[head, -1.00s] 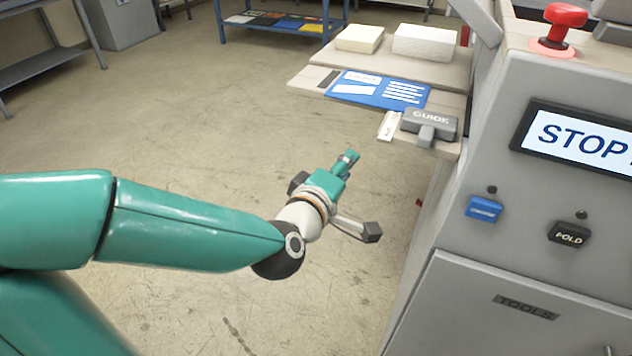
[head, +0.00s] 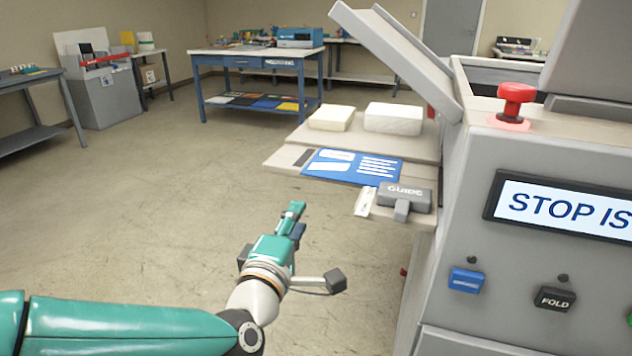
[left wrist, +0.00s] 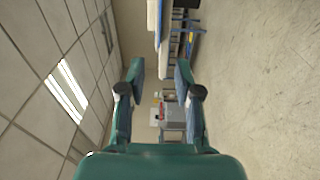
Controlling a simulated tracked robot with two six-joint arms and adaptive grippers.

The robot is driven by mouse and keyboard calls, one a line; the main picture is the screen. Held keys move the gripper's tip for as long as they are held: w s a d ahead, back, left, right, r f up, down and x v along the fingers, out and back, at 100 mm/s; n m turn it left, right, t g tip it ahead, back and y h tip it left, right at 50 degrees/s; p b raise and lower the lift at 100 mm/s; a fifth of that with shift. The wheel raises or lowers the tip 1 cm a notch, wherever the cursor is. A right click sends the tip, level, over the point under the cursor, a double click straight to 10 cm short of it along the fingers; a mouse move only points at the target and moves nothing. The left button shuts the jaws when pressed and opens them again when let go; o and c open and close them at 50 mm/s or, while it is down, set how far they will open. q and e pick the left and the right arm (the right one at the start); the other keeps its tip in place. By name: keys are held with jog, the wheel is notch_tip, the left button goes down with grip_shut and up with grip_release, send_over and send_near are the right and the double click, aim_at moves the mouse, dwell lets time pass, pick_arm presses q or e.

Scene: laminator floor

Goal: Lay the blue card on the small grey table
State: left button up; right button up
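The blue card (head: 352,166), with white printing, lies flat on the pale feed shelf (head: 285,158) of the machine. Its near right corner is beside the grey guide block (head: 405,195). My left gripper (head: 293,212) is in front of and below the shelf, to the left of the guide, and apart from the card. In the left wrist view its two fingers (left wrist: 159,78) are spread with nothing between them. A grey table (head: 22,80) with small items on it stands at the far left; I cannot tell if it is the small grey table. My right gripper is out of view.
Two pale blocks (head: 393,118) sit behind the card. The machine (head: 500,240), with a red stop button (head: 516,97), fills the right side. A blue workbench (head: 258,62) and a grey cabinet (head: 100,92) stand at the back. The floor on the left is clear.

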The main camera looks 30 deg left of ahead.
aim_at(320, 177)
pick_arm(q)
jog(key=p+x, duration=0.4)
jog(key=x, duration=1.1)
jog(key=shift+s, duration=0.1)
grip_shut()
jog(key=shift+f, duration=0.1)
